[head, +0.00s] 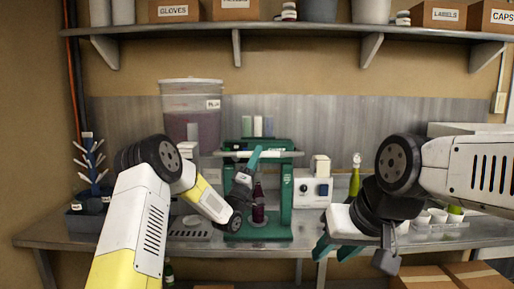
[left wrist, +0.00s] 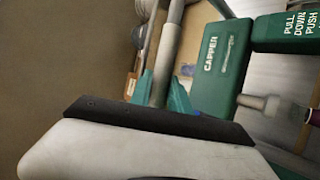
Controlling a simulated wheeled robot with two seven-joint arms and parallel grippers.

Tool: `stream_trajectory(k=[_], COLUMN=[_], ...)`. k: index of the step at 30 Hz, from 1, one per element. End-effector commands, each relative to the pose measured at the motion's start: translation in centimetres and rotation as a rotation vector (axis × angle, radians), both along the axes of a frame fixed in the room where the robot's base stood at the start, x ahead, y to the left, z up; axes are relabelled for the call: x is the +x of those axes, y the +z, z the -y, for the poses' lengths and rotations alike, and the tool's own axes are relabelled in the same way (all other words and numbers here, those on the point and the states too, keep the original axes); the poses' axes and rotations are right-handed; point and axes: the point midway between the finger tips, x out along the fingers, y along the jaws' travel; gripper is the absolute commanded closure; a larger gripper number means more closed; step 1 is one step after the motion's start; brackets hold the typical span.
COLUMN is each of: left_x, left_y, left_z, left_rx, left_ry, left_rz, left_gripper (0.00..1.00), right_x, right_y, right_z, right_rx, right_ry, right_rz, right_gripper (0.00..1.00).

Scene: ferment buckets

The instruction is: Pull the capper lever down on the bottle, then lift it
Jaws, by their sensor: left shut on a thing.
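The green bench capper (head: 285,200) stands at the middle of the counter, and its body shows in the left wrist view with the word CAPPER (left wrist: 222,68). A dark red bottle (head: 258,206) stands upright inside its frame. The grey lever bar (head: 282,154) crosses the upper part of the frame and also shows in the left wrist view (left wrist: 168,55). My left gripper (head: 254,160) is shut on the lever bar in front of the capper; its fingers are partly hidden in the wrist view. My right gripper (head: 335,250) is open and empty near the counter's front edge.
A large lidded bucket (head: 190,122) stands behind my left arm. A blue bottle rack (head: 90,172) is at the left. A white control box (head: 312,190) and a green bottle (head: 355,180) stand right of the capper. A shelf (head: 290,30) runs above.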

Motion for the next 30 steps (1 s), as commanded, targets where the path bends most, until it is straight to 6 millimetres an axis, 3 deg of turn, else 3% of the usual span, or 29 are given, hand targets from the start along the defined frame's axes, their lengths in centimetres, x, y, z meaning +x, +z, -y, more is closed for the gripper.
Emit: stream_trajectory(k=[1,9,28,29,30], left_x=[0.1,0.2,0.4,0.4,0.4], left_y=[-1.3,-3.4,-3.7,-3.7,-3.6], left_z=[-0.1,-0.1,-0.2,-0.2,-0.2], left_rx=[0.004,0.006,0.004,0.004,0.004], left_ry=[0.001,0.003,0.007,0.007,0.007], left_rz=[-0.018,-0.023,-0.016,-0.016,-0.016], left_gripper=[1.0,1.0,1.0,0.75,0.68], right_x=[0.0,0.0,0.0,0.0,0.0], right_y=[0.0,0.0,0.0,0.0,0.0], right_z=[0.0,0.0,0.0,0.0,0.0], right_rx=[0.0,0.0,0.0,0.0,0.0], right_ry=[0.0,0.0,0.0,0.0,0.0], right_rz=[0.0,0.0,0.0,0.0,0.0], right_gripper=[0.64,0.64,0.64,0.64,0.64])
